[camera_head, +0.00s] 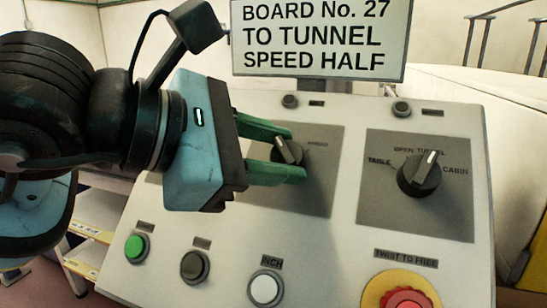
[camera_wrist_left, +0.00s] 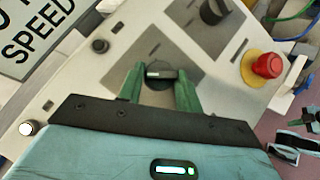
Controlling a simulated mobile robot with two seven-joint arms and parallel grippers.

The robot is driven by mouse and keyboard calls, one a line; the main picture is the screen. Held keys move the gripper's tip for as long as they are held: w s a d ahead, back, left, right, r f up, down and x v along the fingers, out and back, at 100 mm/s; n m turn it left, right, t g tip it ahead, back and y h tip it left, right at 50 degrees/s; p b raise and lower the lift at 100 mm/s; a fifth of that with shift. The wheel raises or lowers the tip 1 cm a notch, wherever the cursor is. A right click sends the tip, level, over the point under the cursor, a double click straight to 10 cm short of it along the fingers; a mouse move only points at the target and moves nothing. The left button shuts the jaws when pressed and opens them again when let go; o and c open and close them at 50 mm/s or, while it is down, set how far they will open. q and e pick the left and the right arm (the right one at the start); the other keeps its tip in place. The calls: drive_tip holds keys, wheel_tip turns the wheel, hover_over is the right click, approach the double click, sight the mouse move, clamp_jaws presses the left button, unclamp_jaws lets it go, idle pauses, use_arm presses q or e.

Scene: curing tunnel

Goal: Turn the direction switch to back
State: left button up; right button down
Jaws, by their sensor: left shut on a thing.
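A dark rotary switch knob (camera_head: 284,149) with a pale pointer line sits on a grey plate in the middle of the control board. The pointer leans up and to the left in the head view. The small label at its right is too blurred to read, and the arm hides the plate's left part. My left gripper (camera_head: 296,154) has its green fingers on both sides of this knob and is shut on it. In the left wrist view the knob (camera_wrist_left: 160,74) sits between the two fingers. My right gripper is not in view.
A second knob (camera_head: 419,174), marked TABLE, OPEN TUNNEL and CABIN, is at the right. Below are a green button (camera_head: 136,247), a black button (camera_head: 194,265), a white button (camera_head: 265,289) and a red stop button (camera_head: 408,301). A sign (camera_head: 320,40) stands above.

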use_arm(q)
drive_tip(key=shift+r+n+t, duration=0.1)
drive_tip(key=shift+n+t, duration=0.3)
drive_tip(key=shift+n, duration=0.3)
drive_tip(key=o, duration=0.9)
drive_tip(key=shift+w, duration=0.1)
drive_tip(key=shift+o, duration=0.2)
drive_tip(key=v, duration=0.8)
drive_tip(key=shift+d, duration=0.1)
